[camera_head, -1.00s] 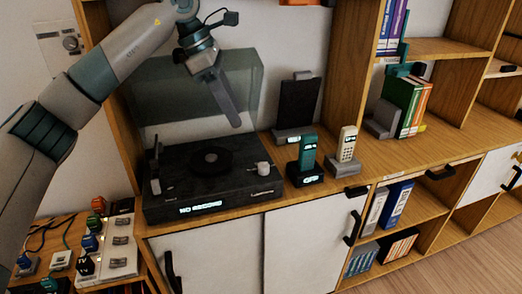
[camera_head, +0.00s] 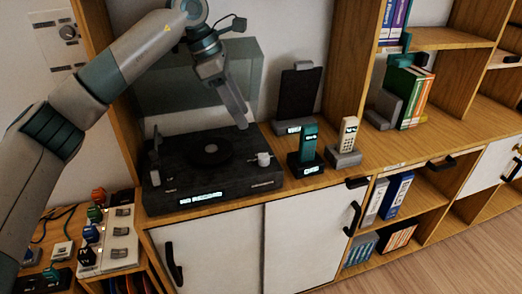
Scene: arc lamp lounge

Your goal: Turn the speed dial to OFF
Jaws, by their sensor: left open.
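A round dial (camera_head: 68,32) sits on a pale wall panel (camera_head: 55,42) at the upper left; its markings are too small to read. A black turntable (camera_head: 215,170) stands on the cabinet, with a small pale knob (camera_head: 264,159) at its right end and a lit display reading like "NO RECORD" on its front. I cannot tell which of the two is the speed dial. My left gripper (camera_head: 242,127) is open and empty. It points down above the back right part of the turntable, apart from the knob. My right gripper is out of view.
Two handsets, teal (camera_head: 308,145) and cream (camera_head: 348,135), stand in bases right of the turntable. A dark tablet (camera_head: 298,95) stands behind them. Books (camera_head: 405,95) fill the shelf to the right. A low table with switches (camera_head: 120,235) is at the lower left.

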